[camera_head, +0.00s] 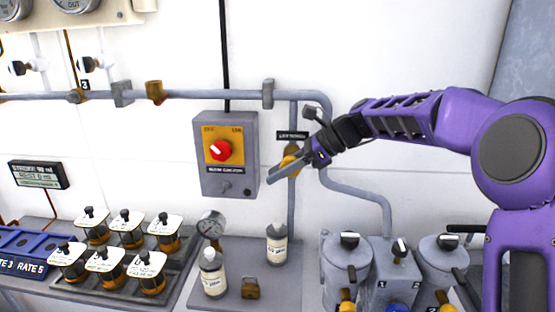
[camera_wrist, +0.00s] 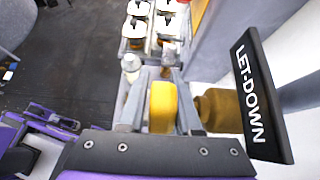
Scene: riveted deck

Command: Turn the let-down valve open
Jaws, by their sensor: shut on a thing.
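The let-down valve has a brass body (camera_wrist: 218,110) and a yellow handle (camera_wrist: 163,106), both seen in the wrist view. It sits on a vertical grey pipe, and in the head view the valve (camera_head: 290,160) is partly hidden by my gripper (camera_head: 284,169). A black LET-DOWN label (camera_wrist: 258,98) stands beside it in the wrist view and above it in the head view. My gripper is shut on the yellow handle, one finger on each side. I cannot tell from the handle how far the valve is turned.
A grey switch box (camera_head: 226,180) with a red knob is close left of the valve. Below stand two white bottles (camera_head: 213,274), a gauge (camera_head: 211,225) and a brass padlock (camera_head: 250,287). Several labelled jars (camera_head: 127,224) are at left, grey canisters (camera_head: 345,258) at right.

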